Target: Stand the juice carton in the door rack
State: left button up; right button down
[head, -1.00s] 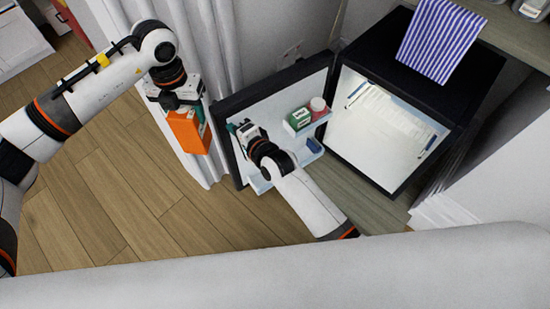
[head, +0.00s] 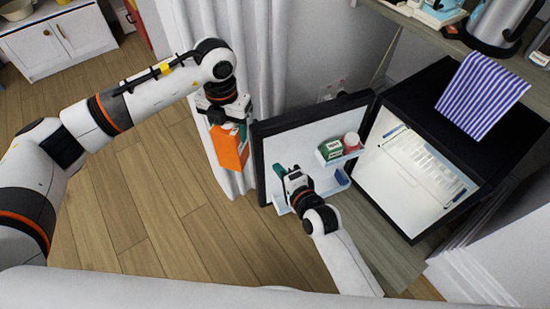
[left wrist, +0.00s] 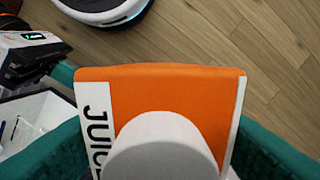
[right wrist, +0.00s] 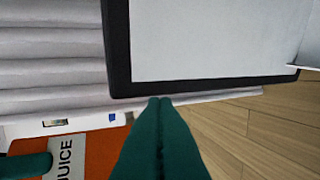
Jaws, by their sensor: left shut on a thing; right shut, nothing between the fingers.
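The juice carton (head: 228,150) is orange with a white "JUICE" side panel. My left gripper (head: 226,120) is shut on it and holds it in the air left of the open fridge door (head: 290,125). The carton fills the middle of the left wrist view (left wrist: 160,90) and shows at the lower left of the right wrist view (right wrist: 85,155). The door rack (head: 338,184) is a pale shelf low on the door's inner face, partly hidden by my right arm. My right gripper (head: 283,172) is shut and empty, near the door's outer edge.
A green box (head: 330,151) and a red jar (head: 351,141) stand on an upper door shelf. The black fridge (head: 425,150) is open on the right, with a striped cloth (head: 482,95) over its top. A white curtain (head: 230,50) hangs behind the carton. Wood floor (head: 150,210) lies clear at left.

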jog(key=p+v, duration=0.1)
jog(key=v, duration=0.4)
jog(key=shift+s+a, duration=0.1)
jog(key=shift+s, duration=0.15)
